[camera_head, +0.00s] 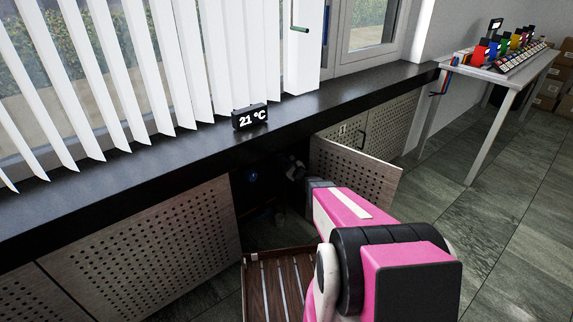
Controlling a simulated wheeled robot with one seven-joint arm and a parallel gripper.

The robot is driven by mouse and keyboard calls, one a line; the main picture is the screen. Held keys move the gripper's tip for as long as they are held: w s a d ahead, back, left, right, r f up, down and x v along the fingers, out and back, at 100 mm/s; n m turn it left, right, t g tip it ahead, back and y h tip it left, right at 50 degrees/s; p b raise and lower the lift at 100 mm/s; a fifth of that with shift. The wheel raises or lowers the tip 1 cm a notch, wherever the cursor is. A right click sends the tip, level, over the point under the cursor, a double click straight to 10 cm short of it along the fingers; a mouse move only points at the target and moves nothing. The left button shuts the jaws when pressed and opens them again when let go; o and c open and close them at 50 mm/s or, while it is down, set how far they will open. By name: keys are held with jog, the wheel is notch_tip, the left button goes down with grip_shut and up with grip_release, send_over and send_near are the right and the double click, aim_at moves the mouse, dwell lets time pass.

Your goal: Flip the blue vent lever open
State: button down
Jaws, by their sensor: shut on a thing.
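My pink and black arm reaches from the lower right into the dark open cabinet under the sill. My gripper (293,172) is at its far end, small and dim inside the opening. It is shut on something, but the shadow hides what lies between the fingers. A small blue part (252,176) shows in the dark, a little left of the gripper. It may be the blue vent lever, but its shape and position are too dim to tell. I cannot tell whether the gripper touches it.
An open perforated door (355,173) stands just right of my gripper. A closed perforated panel (150,245) is at left. A slatted wooden piece (283,285) lies below the opening. A temperature display (250,117) stands on the black sill (190,150). A table (495,75) is at right.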

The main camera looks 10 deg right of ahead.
jog(key=shift+s, duration=0.1)
dwell(0.3)
jog(key=c, duration=1.1)
grip_release()
jog(key=v, duration=1)
jog(key=shift+s+d, duration=0.2)
jog(key=shift+s, duration=0.1)
